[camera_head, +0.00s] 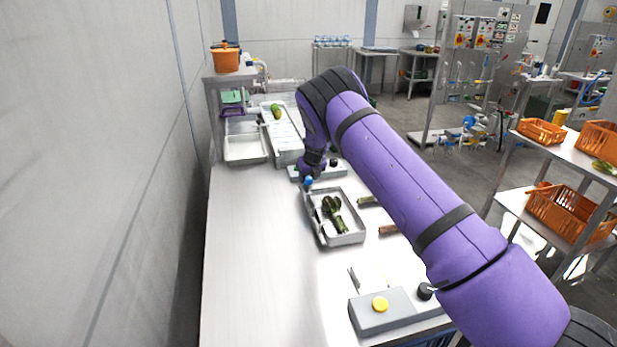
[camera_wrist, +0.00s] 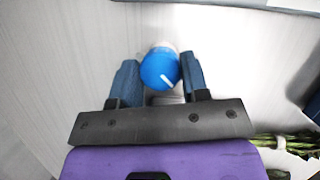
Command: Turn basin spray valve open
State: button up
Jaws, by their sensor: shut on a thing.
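The basin spray valve shows as a round blue knob (camera_wrist: 160,69) with a white pointer line, in the upper middle of the wrist view. My gripper (camera_wrist: 159,74) has one finger on each side of the knob and is shut on it. The pointer slants toward the lower right in that view. In the head view, my gripper (camera_head: 310,178) is low over the worktop, just behind a metal tray. A small patch of blue, the knob (camera_head: 308,182), shows beside it. My arm and gripper hide part of this spot.
The metal tray (camera_head: 352,237) holds dark leafy greens. A white basin (camera_head: 243,150) and a conveyor (camera_head: 285,137) lie behind. The worktop's left part (camera_head: 255,240) is clear, beside the wall.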

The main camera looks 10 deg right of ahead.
jog(key=n, duration=0.2)
jog(key=n+y, duration=0.1)
jog(key=n, duration=0.1)
jog(key=shift+d+g+y, duration=0.15)
jog(key=shift+g+y, duration=0.15)
jog(key=n+g+y, duration=0.1)
jog(key=n, duration=0.3)
jog(key=shift+w+n, duration=0.1)
jog(key=shift+n, duration=0.3)
jog(key=n+g, duration=0.1)
jog(key=n, duration=0.3)
jog(key=shift+g+y, duration=0.4)
jog(key=shift+w+n+g, duration=0.1)
jog(key=shift+n+g, duration=0.8)
jog(key=shift+n, duration=1.6)
jog(key=o, duration=0.9)
